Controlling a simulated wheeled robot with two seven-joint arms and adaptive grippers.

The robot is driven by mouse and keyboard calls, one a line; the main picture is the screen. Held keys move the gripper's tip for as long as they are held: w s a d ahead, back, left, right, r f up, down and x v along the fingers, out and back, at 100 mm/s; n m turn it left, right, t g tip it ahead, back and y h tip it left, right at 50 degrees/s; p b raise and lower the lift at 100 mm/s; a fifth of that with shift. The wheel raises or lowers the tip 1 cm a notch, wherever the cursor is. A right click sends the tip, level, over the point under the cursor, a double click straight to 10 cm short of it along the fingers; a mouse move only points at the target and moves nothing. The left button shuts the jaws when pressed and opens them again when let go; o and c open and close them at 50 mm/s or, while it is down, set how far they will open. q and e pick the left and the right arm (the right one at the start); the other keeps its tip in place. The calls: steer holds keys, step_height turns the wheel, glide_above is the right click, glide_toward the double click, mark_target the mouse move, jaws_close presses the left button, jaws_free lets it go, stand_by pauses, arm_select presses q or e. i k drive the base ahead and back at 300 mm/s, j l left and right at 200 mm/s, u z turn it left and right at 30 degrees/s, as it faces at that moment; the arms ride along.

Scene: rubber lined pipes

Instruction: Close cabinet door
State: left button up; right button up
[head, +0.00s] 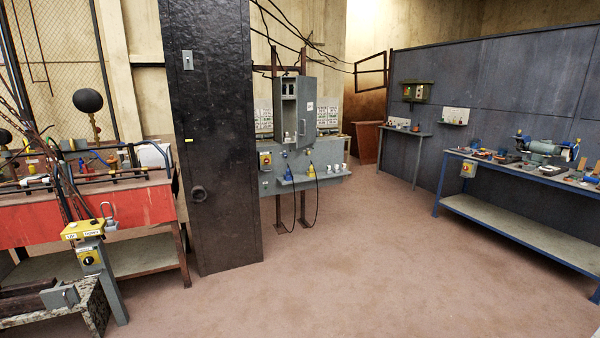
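A small grey cabinet (287,122) is mounted on a post-borne grey panel in the middle of the head view, beyond the dark column. Its door (309,104) seems to stand open, swung outward on the right side, with a small label on its face. Part of the cabinet's inside shows to the left of the door; the rest is hidden. The cabinet is small in the picture, so the exact door angle is hard to tell. Neither of my grippers is in view.
A tall dark metal column (215,130) stands left of the cabinet. A red workbench (120,215) and a yellow-topped control post (88,230) are at the left. A blue-framed bench (520,225) stands at the right. The brown floor (340,260) between is clear.

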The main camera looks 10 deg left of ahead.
mark_target(306, 85)
steer(key=i+j, duration=0.2)
steer(key=i, duration=0.3)
steer(key=i+j, duration=0.2)
steer(key=i, duration=0.35)
steer(key=i+j, duration=0.2)
steer(key=i, duration=0.3)
steer(key=i+j, duration=0.2)
steer(key=i, duration=0.35)
steer(key=i+j, duration=0.2)
steer(key=i, duration=0.3)
steer(key=i+j, duration=0.2)
steer(key=i, duration=0.35)
